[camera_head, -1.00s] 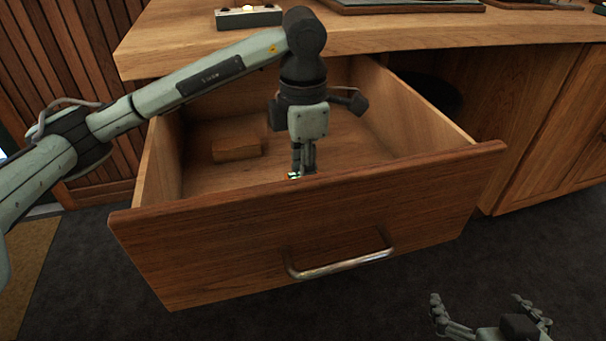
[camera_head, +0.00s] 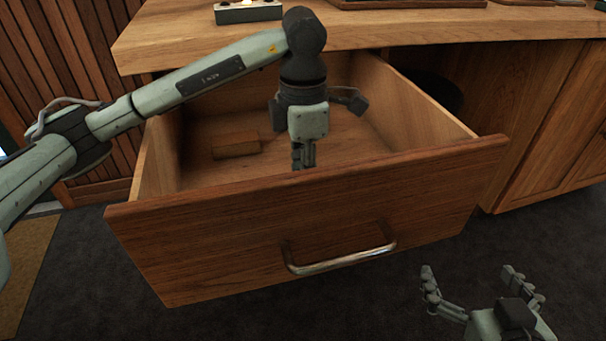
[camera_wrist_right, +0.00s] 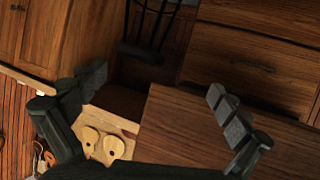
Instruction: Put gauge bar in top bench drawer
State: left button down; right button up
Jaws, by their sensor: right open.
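The top bench drawer (camera_head: 300,232) is pulled open in the head view, with its metal handle (camera_head: 340,262) on the front. My left gripper (camera_head: 304,158) points straight down inside it, behind the front panel. Its two fingers are close together, and their tips are hidden by the front panel. I cannot make out the gauge bar; anything at the left fingertips is hidden. My right gripper (camera_head: 467,275) is open and empty at the lower right, in front of the drawer and apart from it. It also shows spread in the right wrist view (camera_wrist_right: 155,85).
A small wooden block (camera_head: 236,145) lies on the drawer floor, left of my left gripper. The bench top (camera_head: 400,32) above holds a dark box (camera_head: 248,12) and trays at its back edge. Dark carpet (camera_head: 300,310) is clear below.

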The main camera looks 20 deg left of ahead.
dwell(0.6)
pick_arm(q)
jog(key=c, duration=1.1)
grip_release()
jog(key=shift+o, duration=0.3)
jog(key=shift+o, duration=1.3)
jog(key=shift+r+p, duration=1.8)
jog(key=shift+r, duration=1.75)
